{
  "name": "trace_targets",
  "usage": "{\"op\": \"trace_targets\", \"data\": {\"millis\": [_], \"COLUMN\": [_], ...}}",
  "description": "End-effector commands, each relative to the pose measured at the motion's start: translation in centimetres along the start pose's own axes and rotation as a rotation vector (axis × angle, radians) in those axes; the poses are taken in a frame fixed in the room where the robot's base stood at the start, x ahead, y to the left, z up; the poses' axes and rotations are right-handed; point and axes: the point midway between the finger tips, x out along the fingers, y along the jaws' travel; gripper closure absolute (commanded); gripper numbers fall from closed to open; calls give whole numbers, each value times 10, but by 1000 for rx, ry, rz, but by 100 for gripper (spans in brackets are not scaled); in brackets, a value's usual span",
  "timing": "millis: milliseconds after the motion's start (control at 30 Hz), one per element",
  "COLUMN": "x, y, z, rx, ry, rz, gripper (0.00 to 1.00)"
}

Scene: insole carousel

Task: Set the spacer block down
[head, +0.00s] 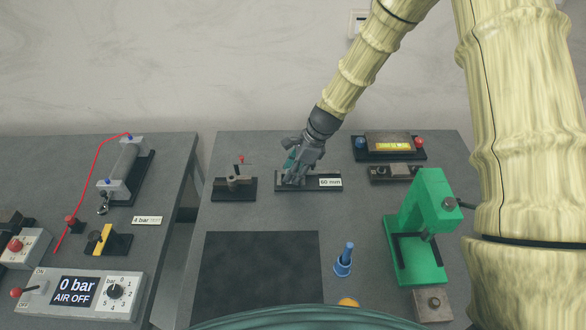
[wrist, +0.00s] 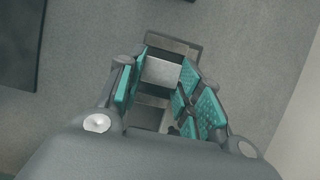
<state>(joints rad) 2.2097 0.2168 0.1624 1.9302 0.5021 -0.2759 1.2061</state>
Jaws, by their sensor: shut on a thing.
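My gripper (head: 293,177) is low over the black holder (head: 314,186) labelled "60 mm", near the back middle of the right-hand table. In the wrist view its teal-padded fingers (wrist: 164,66) are shut on the spacer block (wrist: 161,74), a light grey block. The holder also shows below the block in the wrist view (wrist: 190,46). In the head view the gripper hides the block. I cannot tell whether the block touches the holder's floor.
A black fixture with a post (head: 234,188) stands left of the holder. A grey block fixture (head: 394,174) and a green press (head: 420,235) stand to the right. A dark mat (head: 262,270) lies in front, with a blue peg-like tool (head: 344,262) beside it.

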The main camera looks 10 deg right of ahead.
Motion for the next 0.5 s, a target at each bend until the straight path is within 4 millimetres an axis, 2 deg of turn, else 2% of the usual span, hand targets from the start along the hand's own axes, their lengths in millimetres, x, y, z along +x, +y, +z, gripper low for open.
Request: {"op": "trace_targets", "data": {"millis": [500], "x": [6], "y": [0], "z": [-2], "rx": [0], "ry": [0], "rz": [-1], "gripper": [94]}}
